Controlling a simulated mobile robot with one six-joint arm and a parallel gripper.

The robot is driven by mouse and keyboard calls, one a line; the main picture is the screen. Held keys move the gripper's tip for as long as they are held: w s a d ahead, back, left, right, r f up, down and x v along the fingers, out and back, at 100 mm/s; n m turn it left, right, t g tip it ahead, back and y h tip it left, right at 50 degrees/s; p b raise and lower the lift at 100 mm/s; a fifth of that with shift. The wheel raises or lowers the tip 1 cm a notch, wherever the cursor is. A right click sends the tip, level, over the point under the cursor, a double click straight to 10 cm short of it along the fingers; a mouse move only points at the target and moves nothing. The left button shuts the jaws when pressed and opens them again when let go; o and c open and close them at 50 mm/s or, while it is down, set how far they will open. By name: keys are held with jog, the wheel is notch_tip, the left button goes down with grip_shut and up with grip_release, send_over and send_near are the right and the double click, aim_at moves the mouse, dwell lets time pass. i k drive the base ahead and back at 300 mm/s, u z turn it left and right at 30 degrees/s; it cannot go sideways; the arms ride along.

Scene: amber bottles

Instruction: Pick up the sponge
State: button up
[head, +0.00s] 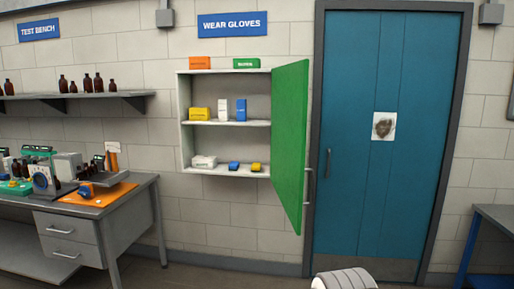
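No object is clearly recognisable as the sponge at this size. Another small blue item (86,191) lies on the orange mat (112,197) on the bench at left. The cabinet's green door (289,145) stands open to the right. My gripper is not in view.
A white pack (204,161) lies left of the blocks; boxes stand on the shelf above. The grey bench (145,184) at left carries instruments, under a shelf (60,97) of amber bottles. A blue door (350,190) is at right. Floor shows below the cabinet.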

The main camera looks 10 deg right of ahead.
aim_at(233, 166)
jog(key=u, duration=2.85)
jog(key=k, duration=1.6)
jog(key=z, duration=2.15)
jog(key=i, duration=0.75)
jog(key=u, duration=0.05)
